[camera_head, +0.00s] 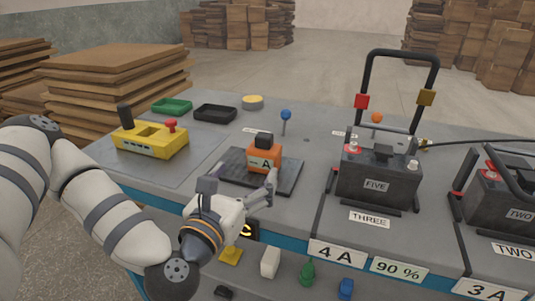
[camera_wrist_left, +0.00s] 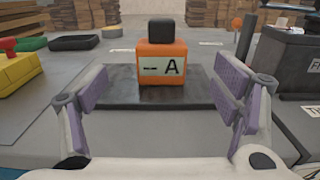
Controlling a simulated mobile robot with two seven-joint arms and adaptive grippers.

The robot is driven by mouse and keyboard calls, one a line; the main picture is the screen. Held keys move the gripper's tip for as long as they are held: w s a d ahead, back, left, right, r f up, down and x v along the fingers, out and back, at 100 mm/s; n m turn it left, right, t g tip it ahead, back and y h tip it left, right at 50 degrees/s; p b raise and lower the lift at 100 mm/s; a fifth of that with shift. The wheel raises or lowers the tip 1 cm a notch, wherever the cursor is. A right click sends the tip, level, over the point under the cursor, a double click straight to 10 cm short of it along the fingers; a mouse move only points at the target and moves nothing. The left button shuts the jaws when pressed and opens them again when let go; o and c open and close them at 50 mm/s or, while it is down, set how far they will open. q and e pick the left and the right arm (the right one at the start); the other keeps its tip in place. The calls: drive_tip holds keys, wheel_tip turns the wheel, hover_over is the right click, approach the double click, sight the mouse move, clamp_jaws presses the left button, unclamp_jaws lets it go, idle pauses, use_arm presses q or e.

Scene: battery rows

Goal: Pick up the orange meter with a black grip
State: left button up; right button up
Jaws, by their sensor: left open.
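The orange meter (camera_head: 264,158) with a black grip on top stands upright on a dark mat (camera_head: 288,181) on the grey table. My left gripper (camera_head: 257,186) is open and empty, low in front of the meter, over the mat's near edge. Its two fingers also show in the left wrist view (camera_wrist_left: 160,95), one to each side. The fingers do not appear to touch the meter. My right gripper is not in view.
A yellow device (camera_head: 150,140) stands left, with green (camera_head: 172,106) and black (camera_head: 214,113) trays behind. A blue-topped pin (camera_head: 286,117) stands behind the meter. Battery FIVE (camera_head: 376,187) with a tall black handle stands right. Small coloured pieces lie on a lower front ledge.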

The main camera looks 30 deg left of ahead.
sight(260, 156)
use_arm(q)
drive_tip(key=w+b, duration=0.2)
drive_tip(key=w, duration=0.1)
drive_tip(key=w+a+f+b, duration=0.1)
drive_tip(key=shift+w, duration=0.25)
drive_tip(key=x, duration=0.5)
drive_tip(key=shift+w+r+p, duration=0.35)
drive_tip(key=shift+r, duration=0.05)
drive_tip(key=c, duration=1.4)
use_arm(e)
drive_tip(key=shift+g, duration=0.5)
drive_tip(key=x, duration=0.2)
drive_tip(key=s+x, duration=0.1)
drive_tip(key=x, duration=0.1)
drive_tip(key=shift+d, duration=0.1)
